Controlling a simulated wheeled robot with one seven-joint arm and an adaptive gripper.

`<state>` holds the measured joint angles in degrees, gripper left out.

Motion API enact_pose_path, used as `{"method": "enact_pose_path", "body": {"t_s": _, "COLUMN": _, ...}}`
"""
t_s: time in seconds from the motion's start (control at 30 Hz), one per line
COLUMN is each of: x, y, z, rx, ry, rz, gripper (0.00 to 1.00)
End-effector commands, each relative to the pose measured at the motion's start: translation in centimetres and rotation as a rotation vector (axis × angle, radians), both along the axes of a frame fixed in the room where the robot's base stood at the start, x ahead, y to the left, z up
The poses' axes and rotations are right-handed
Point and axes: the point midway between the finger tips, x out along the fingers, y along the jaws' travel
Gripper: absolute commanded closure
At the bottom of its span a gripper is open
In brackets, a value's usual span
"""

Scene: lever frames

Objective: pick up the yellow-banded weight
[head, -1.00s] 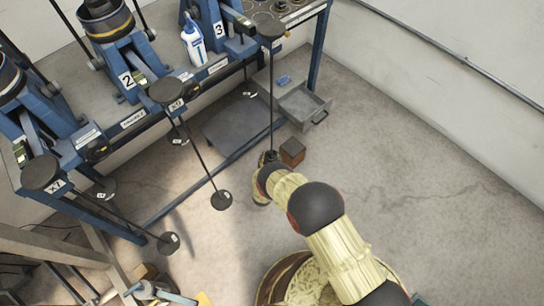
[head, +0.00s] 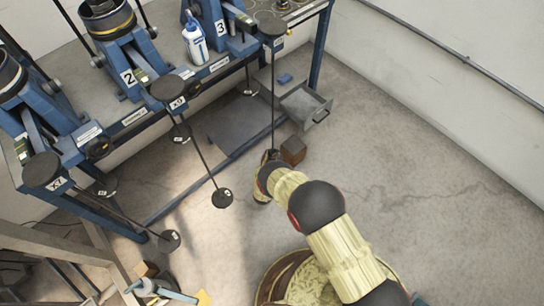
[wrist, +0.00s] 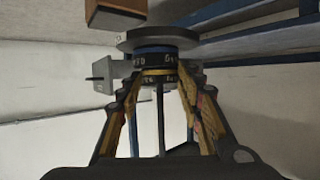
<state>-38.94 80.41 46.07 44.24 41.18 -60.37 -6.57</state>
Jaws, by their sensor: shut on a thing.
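In the wrist view, the yellow-banded weight (wrist: 159,71) sits between the fingertips of my gripper (wrist: 160,78), which is shut on it. Directly against it is a dark weight with a blue band (wrist: 154,51) and pale lettering, and against that a wide grey disc (wrist: 157,39). In the head view, my gripper (head: 266,170) is at the lower end of the thin rod (head: 272,105) hanging from the round black plate at station 3. My wrist hides most of the weight there.
A brown block (head: 293,150) stands on the floor close beside my gripper. A grey open drawer (head: 306,105) and the blue bench frame are just behind. Other hanging rods with dark weights (head: 222,197) are to the left. The floor to the right is clear.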

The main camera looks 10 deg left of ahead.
Motion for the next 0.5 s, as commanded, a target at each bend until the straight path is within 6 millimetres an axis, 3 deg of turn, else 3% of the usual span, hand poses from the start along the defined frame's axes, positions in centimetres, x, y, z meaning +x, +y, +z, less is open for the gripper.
{"method": "enact_pose_path", "body": {"t_s": 0.17, "x": 0.0, "y": -0.2, "z": 1.1, "rx": -0.001, "ry": 0.000, "rz": -0.004, "gripper": 0.88}}
{"method": "enact_pose_path", "body": {"t_s": 0.37, "x": 0.1, "y": -0.1, "z": 3.9, "rx": 0.000, "ry": -0.002, "rz": -0.002, "gripper": 0.88}}
{"method": "enact_pose_path", "body": {"t_s": 0.5, "x": -1.8, "y": -2.4, "z": 3.7, "rx": -0.004, "ry": 0.004, "rz": -0.003, "gripper": 0.88}}
